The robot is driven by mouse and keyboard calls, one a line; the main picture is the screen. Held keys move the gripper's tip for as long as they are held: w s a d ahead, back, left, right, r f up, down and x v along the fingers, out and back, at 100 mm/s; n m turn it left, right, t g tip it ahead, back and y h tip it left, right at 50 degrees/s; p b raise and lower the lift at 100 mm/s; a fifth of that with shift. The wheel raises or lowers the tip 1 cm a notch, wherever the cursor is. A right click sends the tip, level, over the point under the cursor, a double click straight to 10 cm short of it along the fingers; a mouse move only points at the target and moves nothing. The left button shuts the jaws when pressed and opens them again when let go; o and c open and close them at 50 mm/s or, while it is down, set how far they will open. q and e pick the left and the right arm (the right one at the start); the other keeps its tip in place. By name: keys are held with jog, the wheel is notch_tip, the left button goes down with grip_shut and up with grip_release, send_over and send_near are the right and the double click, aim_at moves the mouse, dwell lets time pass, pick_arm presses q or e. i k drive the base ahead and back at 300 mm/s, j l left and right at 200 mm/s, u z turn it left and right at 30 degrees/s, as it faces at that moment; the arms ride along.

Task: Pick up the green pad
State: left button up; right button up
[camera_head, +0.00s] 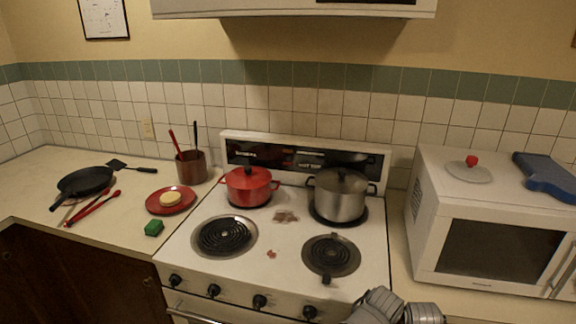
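A small green pad (154,228) lies on the left counter, close to the stove's left edge and just in front of a red plate. Nothing touches it from above. Grey parts of one of my arms show at the bottom right edge, in front of the stove's right side and far from the pad. No gripper fingertips can be made out there. My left gripper is not in the picture.
The red plate (187,204) holds a round yellowish item (170,199). A black pan (84,182), red tongs (92,208) and a utensil crock (190,167) stand around it. The stove (275,235) bears a red pot (249,186) and a steel pot (340,196). The counter's front left is clear.

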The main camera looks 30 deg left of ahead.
aim_at(155, 226)
jog(key=u, duration=1.95)
